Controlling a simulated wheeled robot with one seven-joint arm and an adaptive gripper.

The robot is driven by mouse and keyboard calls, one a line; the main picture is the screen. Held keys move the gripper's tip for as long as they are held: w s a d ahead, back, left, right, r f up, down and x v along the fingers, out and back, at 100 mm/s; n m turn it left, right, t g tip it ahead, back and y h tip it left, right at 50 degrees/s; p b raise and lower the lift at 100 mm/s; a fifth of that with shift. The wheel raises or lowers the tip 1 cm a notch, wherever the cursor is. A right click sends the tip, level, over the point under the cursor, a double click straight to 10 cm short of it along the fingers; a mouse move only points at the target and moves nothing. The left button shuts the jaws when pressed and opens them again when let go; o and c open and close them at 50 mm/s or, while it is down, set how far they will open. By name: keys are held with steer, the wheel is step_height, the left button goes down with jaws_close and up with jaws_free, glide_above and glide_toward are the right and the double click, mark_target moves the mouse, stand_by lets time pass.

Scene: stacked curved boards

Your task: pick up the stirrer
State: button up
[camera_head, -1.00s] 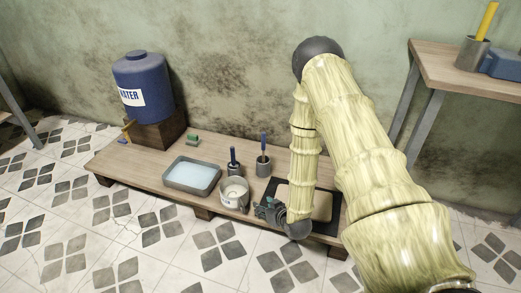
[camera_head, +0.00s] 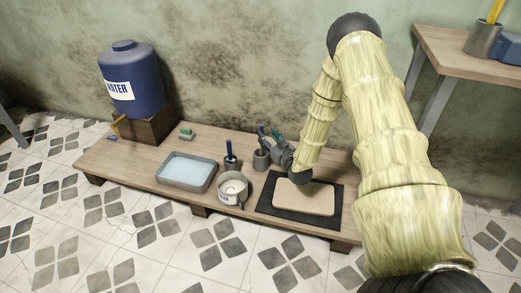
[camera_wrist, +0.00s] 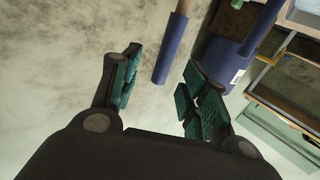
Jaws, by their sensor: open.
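A blue-handled stick, which looks like the stirrer (camera_head: 261,131), stands in a grey cup (camera_head: 261,160) on the low wooden platform. My gripper (camera_head: 273,143) is right at this stick and partly covers it. In the wrist view my gripper (camera_wrist: 158,92) is open and empty. The stick's blue handle (camera_wrist: 170,52) and a bit of wooden shaft show ahead of the fingers, between their lines. A second blue handle (camera_head: 229,149) stands in a dark holder to the left; I cannot fully tell what tool it is.
A grey tray of pale liquid (camera_head: 187,185), a white pot (camera_head: 233,201) and a green sponge-like block (camera_head: 186,133) share the platform (camera_head: 130,160). A black mat with a tan board (camera_head: 304,197) is at right. A blue water barrel (camera_head: 145,85) stands at back left.

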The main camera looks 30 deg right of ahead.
mark_target(261, 130)
steer(key=shift+w+f+b, duration=0.15)
steer(key=shift+w+b, duration=1.35)
steer(key=shift+w, duration=1.25)
jaws_close()
